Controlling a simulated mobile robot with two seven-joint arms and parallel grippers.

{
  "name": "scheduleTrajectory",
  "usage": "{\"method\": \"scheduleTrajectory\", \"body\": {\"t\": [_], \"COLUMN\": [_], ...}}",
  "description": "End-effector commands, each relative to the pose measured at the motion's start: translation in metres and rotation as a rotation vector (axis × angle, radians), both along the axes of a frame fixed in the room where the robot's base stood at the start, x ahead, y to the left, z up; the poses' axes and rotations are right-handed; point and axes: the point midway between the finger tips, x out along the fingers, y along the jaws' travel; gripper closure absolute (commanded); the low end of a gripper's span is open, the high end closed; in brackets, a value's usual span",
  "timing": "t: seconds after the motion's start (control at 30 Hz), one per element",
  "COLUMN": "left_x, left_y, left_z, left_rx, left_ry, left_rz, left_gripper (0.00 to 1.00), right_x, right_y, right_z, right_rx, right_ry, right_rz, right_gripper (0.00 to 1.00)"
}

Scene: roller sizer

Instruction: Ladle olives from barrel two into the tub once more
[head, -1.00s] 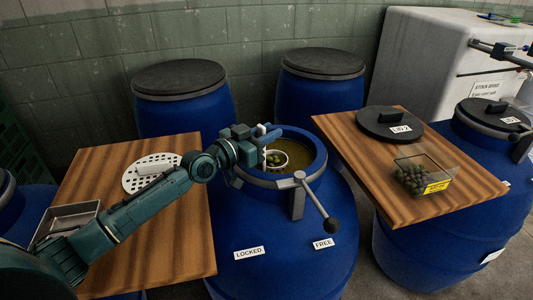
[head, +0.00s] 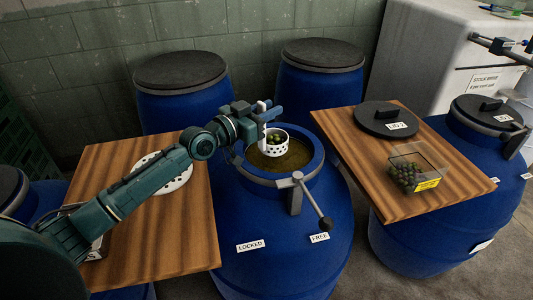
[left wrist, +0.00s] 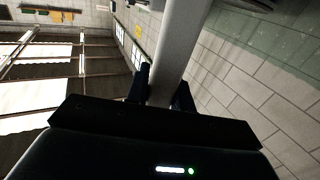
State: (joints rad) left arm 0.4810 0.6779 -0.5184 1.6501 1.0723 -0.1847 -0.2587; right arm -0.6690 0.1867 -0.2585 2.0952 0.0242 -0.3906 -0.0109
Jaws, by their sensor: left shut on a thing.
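My left gripper (head: 262,112) is shut on the pale handle of the ladle (head: 272,150). The handle also shows between the fingers in the left wrist view (left wrist: 182,45). The ladle's white perforated cup hangs upright with green and dark olives in it, at the mouth of the open blue barrel (head: 262,225), above the brownish brine (head: 293,158). The clear tub (head: 437,160) has a yellow label and holds some olives; it stands on the right wooden board (head: 350,150).
A clamp lever with a black knob (head: 325,224) sticks out from the barrel's front rim. A round black lid (head: 387,119) lies behind the tub. A white perforated disc (head: 178,180) lies on the left board (head: 160,245), partly behind my arm. Closed barrels stand behind.

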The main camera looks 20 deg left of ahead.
Motion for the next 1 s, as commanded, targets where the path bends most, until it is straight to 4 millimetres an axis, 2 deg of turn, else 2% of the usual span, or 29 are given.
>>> {"method": "scheduleTrajectory", "body": {"t": [0.03, 0.5, 1.0], "left_x": [0.000, 0.000, 0.000], "left_y": [0.000, 0.000, 0.000], "left_z": [0.009, 0.041, 0.044], "left_rx": [-0.001, -0.001, -0.001], "left_ry": [-0.003, -0.004, -0.003], "left_rz": [0.000, 0.001, 0.001], "left_gripper": [0.99, 0.99, 0.99], "right_x": [0.001, -0.002, -0.004], "right_y": [-0.002, -0.011, -0.014], "right_z": [0.005, 0.008, 0.003], "right_rx": [-0.002, -0.013, -0.016], "right_ry": [0.003, 0.051, 0.066], "right_rz": [-0.007, -0.042, -0.054], "right_gripper": [0.64, 0.64, 0.64]}}
